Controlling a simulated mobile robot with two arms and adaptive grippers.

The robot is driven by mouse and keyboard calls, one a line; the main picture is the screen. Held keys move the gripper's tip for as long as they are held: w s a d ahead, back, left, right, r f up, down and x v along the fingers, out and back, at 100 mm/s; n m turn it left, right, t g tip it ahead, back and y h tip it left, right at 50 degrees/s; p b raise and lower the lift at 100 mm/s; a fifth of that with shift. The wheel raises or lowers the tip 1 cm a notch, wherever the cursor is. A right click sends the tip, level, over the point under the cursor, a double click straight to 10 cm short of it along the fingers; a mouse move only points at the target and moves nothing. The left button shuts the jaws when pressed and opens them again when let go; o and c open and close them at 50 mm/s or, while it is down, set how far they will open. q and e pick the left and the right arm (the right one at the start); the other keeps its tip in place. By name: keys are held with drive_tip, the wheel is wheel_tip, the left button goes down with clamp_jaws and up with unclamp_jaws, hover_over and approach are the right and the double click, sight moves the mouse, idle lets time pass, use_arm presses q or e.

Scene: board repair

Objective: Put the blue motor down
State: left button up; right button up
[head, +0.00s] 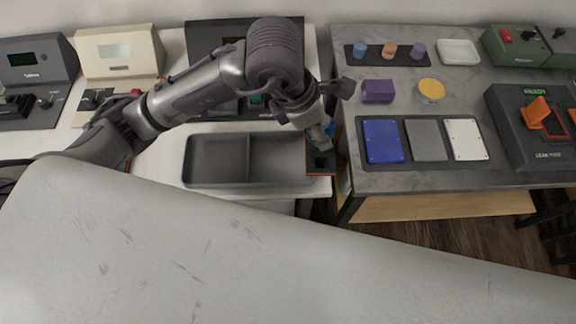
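My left gripper (329,114) hangs over the right end of the white table, above a small dark and orange block (320,163). One finger points to the right and another points down toward that block. A small patch of blue (331,129) shows beside the lower finger. It may be the blue motor, but the gripper hides most of it, and I cannot tell whether the fingers hold it. My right gripper is out of view.
A grey two-compartment tray (217,181) sits empty left of the block. A gap separates the white table from the grey table (460,181). There lie blue (383,141), grey (428,139) and white (466,139) plates, a purple block (378,91) and a yellow disc (431,89).

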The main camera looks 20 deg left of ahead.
use_arm(q)
drive_tip(key=shift+s+d+r, duration=0.2)
drive_tip(key=shift+s+d, duration=0.95)
drive_tip(key=shift+s, duration=0.05)
drive_tip(key=shift+a+f, duration=0.15)
drive_tip(key=shift+a, duration=0.05)
drive_tip(key=w+a+f, duration=0.1)
drive_tip(key=a+f, duration=0.1)
drive_tip(key=a, duration=0.1)
drive_tip(key=w+a+f, duration=0.1)
drive_tip(key=a+f, duration=0.1)
drive_tip(key=a, duration=0.2)
drive_tip(key=w+a+f+p, duration=0.1)
drive_tip(key=a+f, duration=0.1)
drive_tip(key=a, duration=0.1)
drive_tip(key=shift+w+a+f, duration=0.2)
drive_tip(key=shift+w+f, duration=0.05)
drive_tip(key=shift+f, duration=0.05)
wheel_tip(320, 180, down, 4)
drive_tip(key=shift+r, duration=0.1)
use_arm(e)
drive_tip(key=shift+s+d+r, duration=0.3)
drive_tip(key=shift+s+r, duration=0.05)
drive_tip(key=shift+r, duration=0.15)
use_arm(q)
drive_tip(key=shift+f, duration=0.2)
drive_tip(key=o, duration=1.2)
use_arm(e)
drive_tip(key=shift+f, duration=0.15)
